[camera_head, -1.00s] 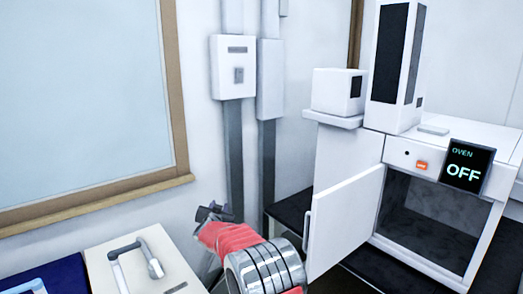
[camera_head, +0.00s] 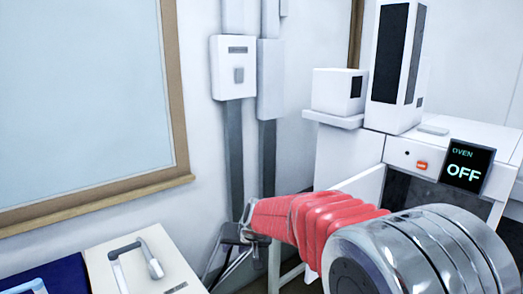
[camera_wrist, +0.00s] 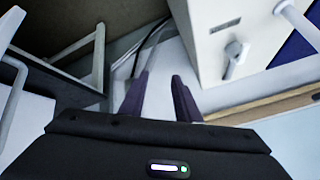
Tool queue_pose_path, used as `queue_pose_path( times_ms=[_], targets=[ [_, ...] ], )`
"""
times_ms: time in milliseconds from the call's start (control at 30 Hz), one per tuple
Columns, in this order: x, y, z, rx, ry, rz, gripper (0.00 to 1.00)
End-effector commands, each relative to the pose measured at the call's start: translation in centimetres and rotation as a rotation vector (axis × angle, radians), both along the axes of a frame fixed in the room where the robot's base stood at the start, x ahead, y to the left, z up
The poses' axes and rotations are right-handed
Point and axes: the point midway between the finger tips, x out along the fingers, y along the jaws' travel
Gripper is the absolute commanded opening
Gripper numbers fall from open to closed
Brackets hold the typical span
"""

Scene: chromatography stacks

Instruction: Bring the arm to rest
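My arm, with its red sleeve and silver joint, reaches in from the lower right of the head view. My gripper (camera_head: 246,226) is small and dark at its left end, in front of the wall. In the wrist view my gripper (camera_wrist: 160,76) has its two dark fingers apart with nothing between them. The white oven (camera_head: 405,155) stands at right; its display (camera_head: 466,167) reads OFF. Its door (camera_head: 366,186) stands open, mostly hidden behind my arm, and the cavity is largely covered too.
A cream box with a lever handle (camera_head: 151,259) stands at lower left, beside a blue surface (camera_head: 60,277). The cream box also shows in the wrist view (camera_wrist: 212,45). Grey wall conduits (camera_head: 235,150) rise behind my gripper. White instruments (camera_head: 338,91) stand at upper right.

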Motion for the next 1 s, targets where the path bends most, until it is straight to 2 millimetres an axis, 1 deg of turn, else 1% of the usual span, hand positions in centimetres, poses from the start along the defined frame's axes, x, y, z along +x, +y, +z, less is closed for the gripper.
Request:
queue_pose_path(
  times_ms=[33, 100, 500, 800, 1000],
  targets=[
    [-1.7, -1.0, 0.4, -0.013, 0.024, 0.005, 0.3],
    [-3.9, -2.4, 0.6, -0.033, 0.061, 0.01, 0.3],
    [-16.3, -10.2, 1.5, -0.151, 0.234, 0.012, 0.3],
    [-24.4, -15.5, 2.1, -0.235, 0.301, -0.009, 0.3],
    [-28.7, -18.4, 2.4, -0.278, 0.305, -0.028, 0.3]
  ],
)
